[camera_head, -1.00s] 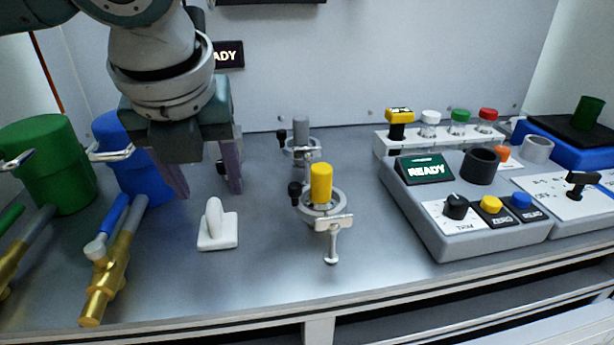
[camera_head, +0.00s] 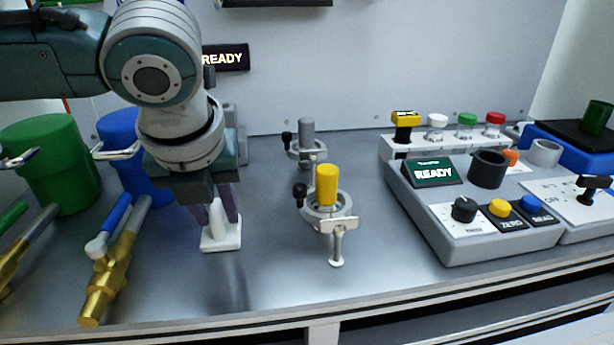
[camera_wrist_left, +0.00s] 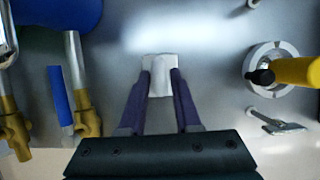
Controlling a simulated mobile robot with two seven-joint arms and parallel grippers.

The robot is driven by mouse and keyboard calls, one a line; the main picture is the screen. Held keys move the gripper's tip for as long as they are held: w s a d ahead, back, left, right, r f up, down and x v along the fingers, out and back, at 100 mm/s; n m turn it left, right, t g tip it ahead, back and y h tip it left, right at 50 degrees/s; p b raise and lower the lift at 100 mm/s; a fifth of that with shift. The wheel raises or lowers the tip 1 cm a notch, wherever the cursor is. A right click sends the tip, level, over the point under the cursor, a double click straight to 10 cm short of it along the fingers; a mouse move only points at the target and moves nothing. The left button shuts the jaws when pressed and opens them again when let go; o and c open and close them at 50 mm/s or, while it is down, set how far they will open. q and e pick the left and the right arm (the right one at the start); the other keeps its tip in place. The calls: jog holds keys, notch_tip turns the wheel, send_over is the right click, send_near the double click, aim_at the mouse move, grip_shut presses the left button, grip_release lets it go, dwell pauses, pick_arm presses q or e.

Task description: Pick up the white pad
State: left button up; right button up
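The white pad (camera_head: 221,243) is a small flat block with an upright rounded grip on top. It rests on the grey bench top at the left of centre in the head view. My left gripper (camera_head: 216,212) points down over it, with its dark purple fingers on either side of the upright grip. The fingers look closed against the grip. In the left wrist view the pad (camera_wrist_left: 160,61) shows at and between the fingertips (camera_wrist_left: 161,75). The fingers hide part of the grip. My right gripper is not in view.
A yellow-capped post in a ring clamp (camera_head: 326,185) stands to the right, with a grey one (camera_head: 306,132) behind. Brass valves (camera_head: 103,275) and blue and green canisters (camera_head: 50,165) are at the left. A grey control console (camera_head: 450,235) is at the right.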

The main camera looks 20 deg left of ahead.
pick_arm(q)
grip_shut()
dwell(0.3)
